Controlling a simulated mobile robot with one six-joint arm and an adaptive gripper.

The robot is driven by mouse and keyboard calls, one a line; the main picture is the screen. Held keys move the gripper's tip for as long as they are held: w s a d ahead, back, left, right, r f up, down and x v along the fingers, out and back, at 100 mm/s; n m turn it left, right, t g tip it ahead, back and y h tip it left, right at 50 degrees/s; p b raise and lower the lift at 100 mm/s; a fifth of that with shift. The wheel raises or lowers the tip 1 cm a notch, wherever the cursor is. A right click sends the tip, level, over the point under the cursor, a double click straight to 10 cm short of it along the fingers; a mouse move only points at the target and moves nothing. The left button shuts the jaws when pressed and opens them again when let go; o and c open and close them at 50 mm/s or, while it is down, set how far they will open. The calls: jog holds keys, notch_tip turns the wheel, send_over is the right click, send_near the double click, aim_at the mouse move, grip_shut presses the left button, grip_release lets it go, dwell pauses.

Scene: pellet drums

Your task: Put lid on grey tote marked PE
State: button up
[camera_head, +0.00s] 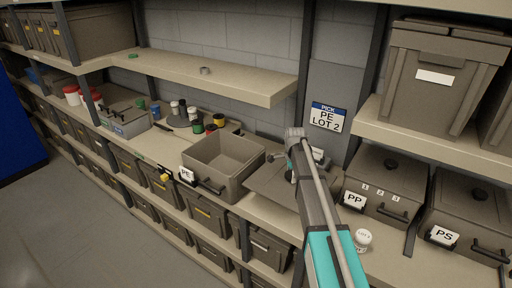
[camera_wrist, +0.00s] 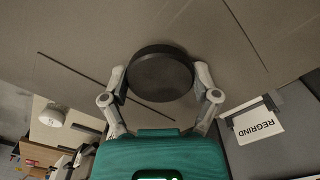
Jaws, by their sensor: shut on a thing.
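The grey tote marked PE (camera_head: 232,186) stands open on the bench in the head view. Its white PE label (camera_head: 187,174) faces front left, and its inside looks empty. A flat grey lid (camera_head: 265,184) is just right of the tote, partly behind my arm. In the wrist view, my gripper (camera_wrist: 160,78) is shut on the round dark knob (camera_wrist: 160,73) of the lid (camera_wrist: 95,35), a finger on each side. My gripper in the head view (camera_head: 292,172) is mostly hidden by my arm. Whether the lid touches the bench cannot be told.
Lidded totes marked PP (camera_head: 380,192) and PS (camera_head: 466,220) stand at right. A small white jar (camera_head: 362,239) is near the PP tote. Jars (camera_head: 190,112) and a grey toolbox (camera_head: 122,120) are at left. A shelf (camera_head: 210,73) overhangs behind. A REGRIND label (camera_wrist: 258,124) shows at right.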

aim_at(290, 174)
notch_tip(290, 174, up, 15)
jog(key=p, duration=1.4)
jog(key=shift+a, duration=0.25)
jog(key=shift+s+f, duration=0.1)
jog(key=shift+f, duration=0.05)
